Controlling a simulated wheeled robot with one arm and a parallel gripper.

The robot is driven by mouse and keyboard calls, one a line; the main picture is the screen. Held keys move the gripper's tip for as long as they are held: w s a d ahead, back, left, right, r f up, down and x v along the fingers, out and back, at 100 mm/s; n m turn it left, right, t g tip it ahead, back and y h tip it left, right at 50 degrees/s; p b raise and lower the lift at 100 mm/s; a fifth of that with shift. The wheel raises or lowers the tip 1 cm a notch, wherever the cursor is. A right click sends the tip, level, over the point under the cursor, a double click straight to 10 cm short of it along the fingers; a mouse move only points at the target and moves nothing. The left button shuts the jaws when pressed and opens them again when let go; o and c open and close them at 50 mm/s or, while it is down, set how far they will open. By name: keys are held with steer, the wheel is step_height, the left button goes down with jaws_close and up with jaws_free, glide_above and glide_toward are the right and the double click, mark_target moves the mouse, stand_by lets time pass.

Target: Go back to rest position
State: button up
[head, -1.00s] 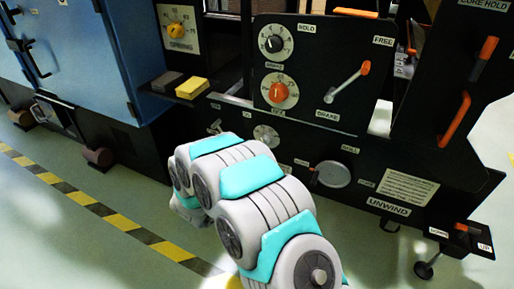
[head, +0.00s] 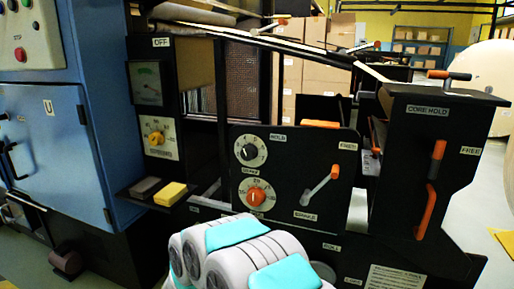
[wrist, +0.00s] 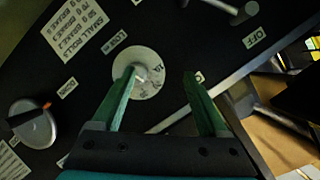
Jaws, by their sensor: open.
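My gripper (wrist: 165,88) shows in the wrist view with its two green fingers apart and nothing between them. Beyond the fingers is a black machine panel with a round pale dial (wrist: 138,74), partly behind the left finger. I cannot tell how far the fingertips are from the panel. In the head view my grey and teal arm (head: 240,255) is at the bottom middle, in front of the lower panel, and the gripper is hidden there.
The black machine carries a control panel (head: 290,180) with two knobs and an orange-tipped brake lever (head: 322,190). A core hold block (head: 430,150) stands at right. A blue cabinet (head: 50,140) is at left. A yellow block (head: 170,194) lies on a small shelf.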

steer(key=s+d+r+n+g+y+p, duration=0.2)
steer(key=s+r+n+g+y+p, duration=0.35)
steer(key=s+r, duration=0.65)
steer(key=s+d+r+n+g+h+p, duration=0.1)
steer(key=s+d+r+g, duration=0.1)
steer(key=s+d, duration=0.6)
steer(key=s+d+r+n+g+h+p, duration=0.1)
steer(key=s+d+g, duration=0.4)
steer(key=s, duration=1)
steer(key=s+d+r+n+g+h+p, duration=0.1)
steer(key=s+d+r+n+g, duration=0.2)
steer(key=s+d, duration=0.8)
step_height(320, 180, up, 2)
steer(key=shift+s+r+p, duration=0.2)
steer(key=shift+s+p, duration=0.15)
steer(key=shift+s, duration=0.2)
